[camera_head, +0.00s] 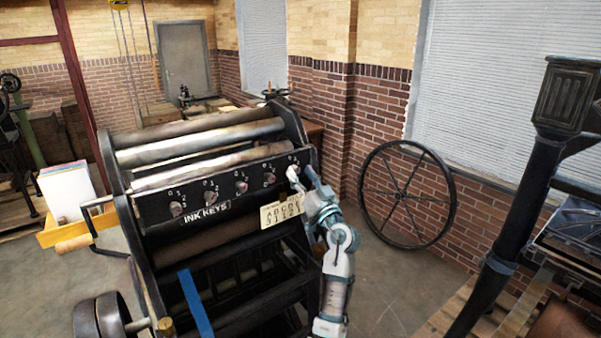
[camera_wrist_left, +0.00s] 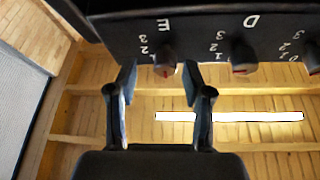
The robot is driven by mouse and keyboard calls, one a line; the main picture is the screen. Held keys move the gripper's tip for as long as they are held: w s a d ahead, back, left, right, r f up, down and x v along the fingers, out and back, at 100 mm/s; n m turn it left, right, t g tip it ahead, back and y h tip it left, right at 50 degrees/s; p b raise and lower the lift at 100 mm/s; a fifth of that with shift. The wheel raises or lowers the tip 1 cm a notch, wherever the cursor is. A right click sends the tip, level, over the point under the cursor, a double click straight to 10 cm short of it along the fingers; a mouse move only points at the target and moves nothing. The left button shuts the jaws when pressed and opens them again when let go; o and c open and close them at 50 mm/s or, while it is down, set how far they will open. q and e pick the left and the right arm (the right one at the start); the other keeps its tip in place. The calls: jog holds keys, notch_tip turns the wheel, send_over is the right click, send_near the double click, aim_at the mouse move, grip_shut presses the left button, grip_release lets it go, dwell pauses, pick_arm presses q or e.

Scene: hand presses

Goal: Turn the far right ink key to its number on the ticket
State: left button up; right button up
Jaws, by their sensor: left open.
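The black press panel marked INK KEYS (camera_head: 206,212) carries a row of grey ink keys, such as the middle key (camera_head: 241,187). The far right key, under the letter E, shows in the wrist view (camera_wrist_left: 165,62), where the picture is upside down. It has a small red mark; the numbers 2 and 3 show beside it. My left gripper (camera_wrist_left: 160,72) is open, with one finger on each side of this key in the picture; I see no contact. In the head view the gripper (camera_head: 298,176) covers that key. The ticket (camera_head: 282,211) hangs below the panel, its small figures hard to read.
The D key (camera_wrist_left: 243,60) sits close beside the fingers in the wrist view. A large spoked wheel (camera_head: 407,195) stands by the brick wall at right. A dark machine column (camera_head: 510,200) stands at far right. Open floor lies between press and wheel.

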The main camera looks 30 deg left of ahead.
pick_arm(q)
jog(key=shift+w+a+r, duration=0.1)
jog(key=shift+a, duration=0.9)
jog(key=shift+a+f, duration=0.15)
jog(key=shift+f, duration=0.05)
jog(key=c, duration=0.7)
grip_shut()
jog(key=shift+w+d, duration=0.1)
jog(key=shift+d, duration=0.15)
pick_arm(e)
jog(key=shift+a, duration=0.3)
